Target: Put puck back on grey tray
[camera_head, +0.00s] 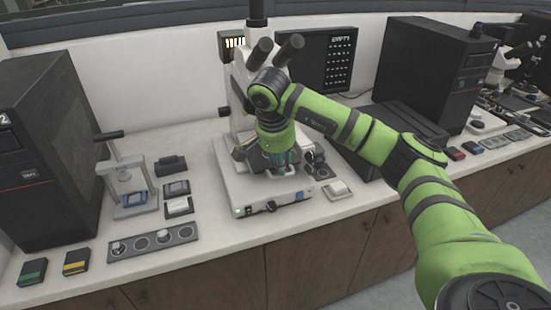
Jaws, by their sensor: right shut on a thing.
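The grey tray (183,234) is a long strip with round recesses at the front left of the counter. A small round piece sits near its left end, and another lies in a recess right of its middle. My right gripper (283,168) points down over the stage of the white microscope (234,184), behind and to the right of the tray. It is shut on the puck, which is mostly hidden by the fingers. I cannot tell whether the puck touches the stage. My left gripper is out of view.
A small press (122,172) stands behind the tray, with a blue item on its base. A black computer case (45,150) is at the left. Green and yellow boxes (76,262) lie left of the tray. My right arm spans the counter's right part.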

